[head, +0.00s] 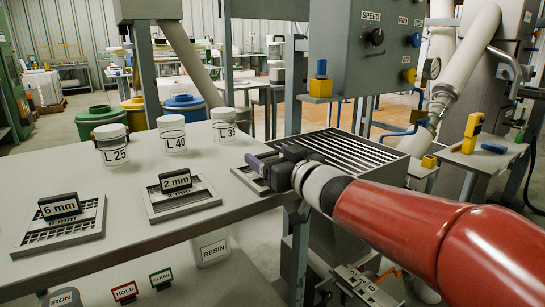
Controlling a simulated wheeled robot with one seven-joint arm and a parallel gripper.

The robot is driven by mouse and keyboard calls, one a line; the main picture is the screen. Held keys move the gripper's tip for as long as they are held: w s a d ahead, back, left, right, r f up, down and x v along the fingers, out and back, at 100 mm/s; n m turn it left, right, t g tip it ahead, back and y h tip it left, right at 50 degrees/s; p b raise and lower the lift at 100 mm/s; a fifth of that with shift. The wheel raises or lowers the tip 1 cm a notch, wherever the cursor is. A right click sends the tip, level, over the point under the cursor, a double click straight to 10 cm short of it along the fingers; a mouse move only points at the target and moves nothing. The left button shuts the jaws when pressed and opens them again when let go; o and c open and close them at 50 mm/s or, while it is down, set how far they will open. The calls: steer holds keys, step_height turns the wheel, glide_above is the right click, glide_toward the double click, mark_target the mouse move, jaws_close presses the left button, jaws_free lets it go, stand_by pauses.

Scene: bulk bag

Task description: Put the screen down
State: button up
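My gripper (266,164) is over the right end of the bench, beside the slatted grate. A third screen shows partly under it, with its pale frame edge (243,178) low at or just above the bench top. My gripper and wrist hide most of this screen and its handle. I cannot tell whether the fingers are shut on the handle or whether the frame touches the bench. The 6 mm screen (88,229) and the 2 mm screen (208,199) lie flat on the bench, each with a black labelled handle standing up.
Jars L 25 (113,157), L 40 (173,145) and L 35 (223,131) stand along the bench's back edge. The slatted grate (350,150) adjoins the bench at right, below a control panel (385,50). Bare bench (135,190) lies between the two labelled screens.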

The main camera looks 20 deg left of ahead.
steer(key=shift+r, duration=0.15)
steer(key=p+v, duration=0.1)
steer(key=v, duration=1.1)
steer(key=s+d+f+m+t+h, duration=0.1)
steer(key=d+f+m+h, duration=0.3)
steer(key=d+h, duration=0.45)
steer(key=s+d+f+m+t+h, duration=0.1)
steer(key=d+f+m+h, duration=0.3)
steer(key=d, duration=0.8)
steer(key=s+d+f+m+g, duration=0.1)
steer(key=s+f+g, duration=0.3)
steer(key=s, duration=0.4)
steer(key=s+d+f+g+h, duration=0.1)
steer(key=s+f+g, duration=0.3)
steer(key=s+f, duration=0.2)
steer(key=shift+s+d+f+m, duration=0.2)
steer(key=shift+s+d+m, duration=0.2)
steer(key=shift+s, duration=0.5)
